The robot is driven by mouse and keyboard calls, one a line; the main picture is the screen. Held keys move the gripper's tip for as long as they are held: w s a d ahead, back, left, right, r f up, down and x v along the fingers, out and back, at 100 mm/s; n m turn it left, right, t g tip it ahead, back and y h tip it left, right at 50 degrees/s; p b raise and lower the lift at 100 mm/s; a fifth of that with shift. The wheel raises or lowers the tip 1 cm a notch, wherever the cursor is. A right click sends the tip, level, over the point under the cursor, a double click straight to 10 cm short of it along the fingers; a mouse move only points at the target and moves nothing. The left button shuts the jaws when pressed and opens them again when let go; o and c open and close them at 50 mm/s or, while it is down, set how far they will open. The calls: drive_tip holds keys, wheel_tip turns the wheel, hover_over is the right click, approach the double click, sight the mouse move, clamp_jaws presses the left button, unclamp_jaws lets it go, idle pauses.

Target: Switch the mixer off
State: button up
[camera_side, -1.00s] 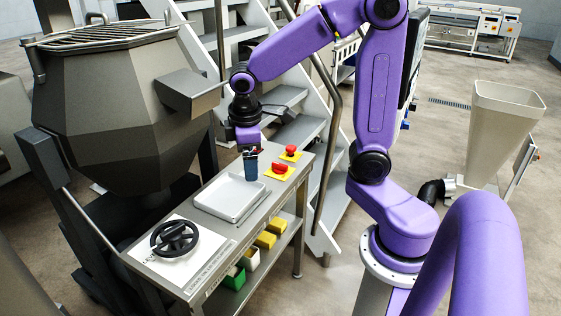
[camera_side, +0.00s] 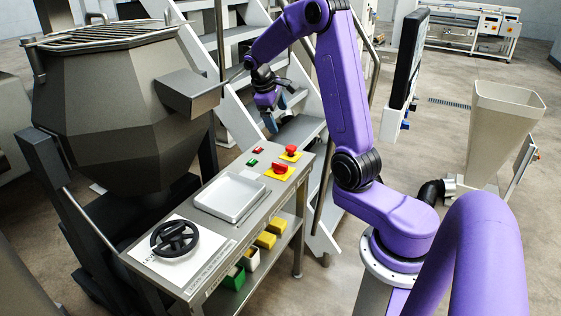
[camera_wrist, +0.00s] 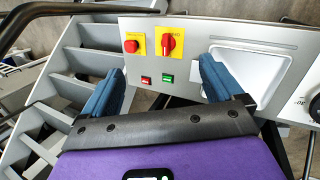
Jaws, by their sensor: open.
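The mixer (camera_side: 115,110) is a large dark grey faceted drum at the left of the side view. Its control table carries a small red button (camera_side: 258,150) and a small green button (camera_side: 252,162). In the wrist view, the red button (camera_wrist: 146,80) and green button (camera_wrist: 168,78) sit side by side between my fingers in the picture, uncovered. A red knob on a yellow plate (camera_wrist: 169,42) and a red mushroom button on a yellow plate (camera_wrist: 131,46) lie beyond them. My gripper (camera_side: 276,114) is open and empty, up and away from the panel, touching nothing.
A white tray (camera_side: 230,197) and a black handwheel (camera_side: 174,239) sit on the table (camera_side: 205,270). Grey stairs (camera_side: 300,130) stand behind my gripper. A beige hopper (camera_side: 500,120) stands at the right.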

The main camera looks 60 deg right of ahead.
drive_tip(key=d+f+m, duration=0.1)
drive_tip(key=d+m, duration=0.3)
drive_tip(key=d, duration=0.1)
drive_tip(key=m+t+y, duration=0.1)
drive_tip(key=m+y, duration=0.4)
drive_tip(key=m, duration=1.1)
hover_over(280, 167)
drive_tip(key=d, duration=0.1)
wheel_tip(280, 167, down, 5)
drive_tip(key=f, duration=1.7)
drive_tip(key=shift+w+d+f, duration=0.15)
drive_tip(key=shift+w+d, duration=0.05)
drive_tip(key=shift+w, duration=0.05)
drive_tip(key=c, duration=1)
